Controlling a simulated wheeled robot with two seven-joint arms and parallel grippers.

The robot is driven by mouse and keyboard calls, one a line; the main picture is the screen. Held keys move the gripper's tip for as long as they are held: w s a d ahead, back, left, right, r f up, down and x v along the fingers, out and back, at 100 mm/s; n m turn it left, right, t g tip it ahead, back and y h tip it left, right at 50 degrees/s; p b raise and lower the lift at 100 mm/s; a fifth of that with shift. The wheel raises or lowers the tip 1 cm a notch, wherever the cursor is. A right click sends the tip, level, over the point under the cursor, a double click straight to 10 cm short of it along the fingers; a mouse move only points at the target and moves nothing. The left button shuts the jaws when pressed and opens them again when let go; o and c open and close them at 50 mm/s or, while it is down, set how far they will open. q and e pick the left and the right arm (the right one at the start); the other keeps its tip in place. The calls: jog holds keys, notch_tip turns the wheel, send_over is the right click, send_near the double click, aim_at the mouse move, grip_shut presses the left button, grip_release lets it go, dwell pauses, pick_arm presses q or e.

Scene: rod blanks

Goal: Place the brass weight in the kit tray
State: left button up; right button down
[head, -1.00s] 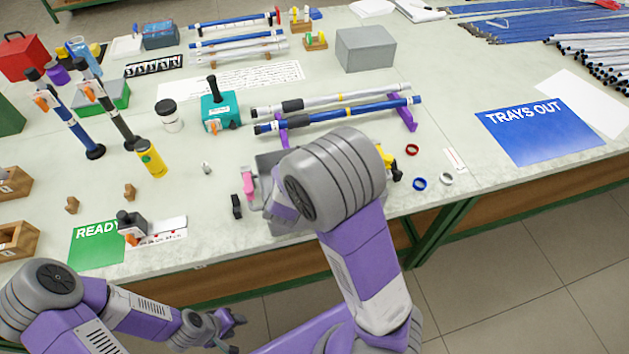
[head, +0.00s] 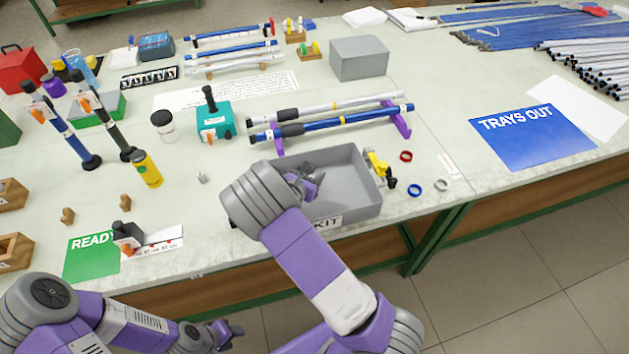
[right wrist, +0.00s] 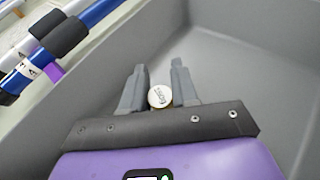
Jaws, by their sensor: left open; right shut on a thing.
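The grey kit tray (head: 352,178) sits at the table's front edge, with a KIT label on its front. My right gripper (head: 312,182) is over the tray's left part in the head view. In the right wrist view its fingers are shut on the brass weight (right wrist: 160,97), which shows only as a small round pale top with dark marking. The tray's grey walls and floor (right wrist: 235,75) surround it there. I cannot tell whether the weight touches the floor. My left gripper (head: 232,332) is open and empty, low in front of the table.
A blue and a white rod (head: 340,122) lie on purple supports behind the tray. A yellow clamp (head: 378,168) and rings (head: 415,190) are right of it. A small silvery piece (head: 201,177) stands to its left. My right arm hides the tray's left front.

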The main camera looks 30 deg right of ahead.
notch_tip(320, 180, down, 2)
jog(key=shift+f, duration=0.1)
jog(key=shift+f+b, duration=0.2)
jog(key=shift+b, duration=0.15)
jog(key=c, duration=0.9)
grip_release()
jog(key=shift+r, duration=0.1)
jog(key=shift+o, duration=0.2)
